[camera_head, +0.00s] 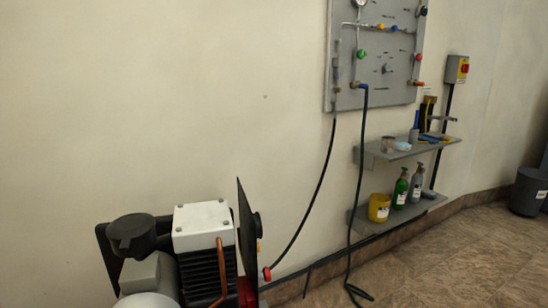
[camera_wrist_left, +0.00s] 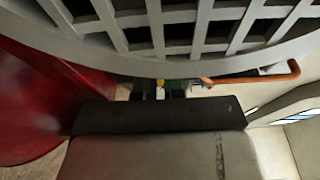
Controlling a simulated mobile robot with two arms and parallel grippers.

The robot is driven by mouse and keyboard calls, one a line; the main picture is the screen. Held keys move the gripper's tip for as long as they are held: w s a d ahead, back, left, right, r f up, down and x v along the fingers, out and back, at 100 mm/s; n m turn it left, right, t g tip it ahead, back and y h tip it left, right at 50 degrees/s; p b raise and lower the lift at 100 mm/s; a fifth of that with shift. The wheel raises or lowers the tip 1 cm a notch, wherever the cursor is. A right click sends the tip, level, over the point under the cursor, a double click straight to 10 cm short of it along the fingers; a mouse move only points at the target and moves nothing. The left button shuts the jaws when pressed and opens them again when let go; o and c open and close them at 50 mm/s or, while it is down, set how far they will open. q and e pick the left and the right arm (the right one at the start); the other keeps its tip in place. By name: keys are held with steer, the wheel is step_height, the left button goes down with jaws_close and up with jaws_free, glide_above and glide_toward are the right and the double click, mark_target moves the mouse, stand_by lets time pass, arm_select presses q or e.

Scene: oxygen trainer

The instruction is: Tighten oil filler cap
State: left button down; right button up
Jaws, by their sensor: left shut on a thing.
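In the left wrist view my left gripper (camera_wrist_left: 162,90) reaches in under a pale slatted guard. In the head view the compressor (camera_head: 202,226) stands at the lower left, and neither gripper shows there. My right gripper is in no view.
The pale guard (camera_wrist_left: 150,65) curves close above my left gripper. A red surface (camera_wrist_left: 50,100) is close on its left, and a copper pipe (camera_wrist_left: 262,77) runs to its right. A wall panel (camera_head: 385,50), shelves (camera_head: 412,149) and hoses (camera_head: 322,185) are beyond the compressor.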

arm_select(q)
steer(key=shift+w+a+r, duration=0.15)
steer(key=shift+a+r, duration=0.15)
steer(key=shift+r, duration=0.3)
steer(key=shift+s+d+f+b, duration=0.15)
steer(key=shift+s+d, duration=0.15)
steer(key=shift+s, duration=0.65)
steer(key=shift+s+d+f+b, duration=0.1)
steer(key=shift+s+d, duration=0.15)
steer(key=shift+s, duration=0.65)
steer(key=shift+s+d+f+b, duration=0.15)
steer(key=shift+s+d, duration=0.15)
steer(key=shift+s, duration=0.65)
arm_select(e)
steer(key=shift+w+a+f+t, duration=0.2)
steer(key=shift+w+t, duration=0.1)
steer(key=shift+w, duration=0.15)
arm_select(q)
steer(key=shift+d, duration=0.1)
